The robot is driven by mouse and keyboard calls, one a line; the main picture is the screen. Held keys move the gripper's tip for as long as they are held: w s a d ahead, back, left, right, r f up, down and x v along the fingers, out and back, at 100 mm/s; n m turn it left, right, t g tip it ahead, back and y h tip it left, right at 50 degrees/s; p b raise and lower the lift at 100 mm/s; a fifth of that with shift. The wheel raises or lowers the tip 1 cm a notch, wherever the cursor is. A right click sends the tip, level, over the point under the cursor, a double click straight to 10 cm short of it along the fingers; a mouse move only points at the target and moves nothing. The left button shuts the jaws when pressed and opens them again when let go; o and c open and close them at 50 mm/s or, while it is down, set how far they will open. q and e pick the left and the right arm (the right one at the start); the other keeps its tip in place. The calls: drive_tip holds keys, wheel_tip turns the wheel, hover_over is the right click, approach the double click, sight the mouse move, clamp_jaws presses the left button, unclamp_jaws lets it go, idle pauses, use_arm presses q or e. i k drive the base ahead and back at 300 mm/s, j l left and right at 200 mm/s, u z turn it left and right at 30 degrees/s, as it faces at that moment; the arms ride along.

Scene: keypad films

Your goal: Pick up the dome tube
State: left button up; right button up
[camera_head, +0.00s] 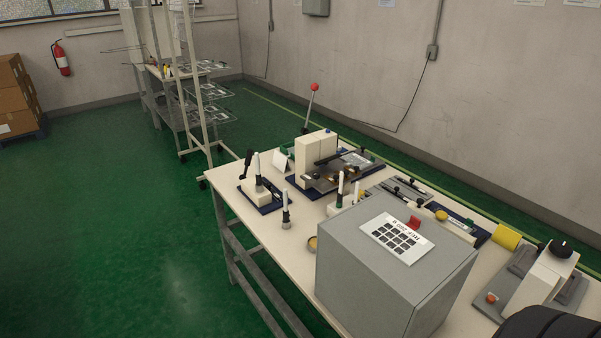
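Several slim upright tubes stand on the pale workbench (233,190). One white-topped tube with a dark lower part (286,213) stands alone near the bench's left edge. Another white tube (257,165) stands on a blue-based fixture with a black handle. A dark tube (340,188) and a white tube (356,190) stand side by side behind the grey box. They are too small for me to tell which is the dome tube.
A large grey box (365,275) with a keypad sheet (397,238) fills the near bench. A cream press (316,158) with a red-knobbed lever stands behind. A yellow block (507,237) and a dial device (540,280) are at right. Green floor at left is clear.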

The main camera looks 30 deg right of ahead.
sight(258, 175)
drive_tip(key=i+j+z, duration=0.1)
drive_tip(key=z, duration=0.3)
drive_tip(key=i+j+z, duration=0.15)
drive_tip(key=z, duration=0.3)
drive_tip(key=i+j+z, duration=0.1)
drive_tip(key=j+z, duration=0.15)
drive_tip(key=z, duration=0.15)
drive_tip(key=j+z, duration=0.25)
drive_tip(key=z, duration=0.15)
drive_tip(key=i+j+z, duration=0.1)
drive_tip(key=j+z, duration=0.15)
drive_tip(key=z, duration=0.15)
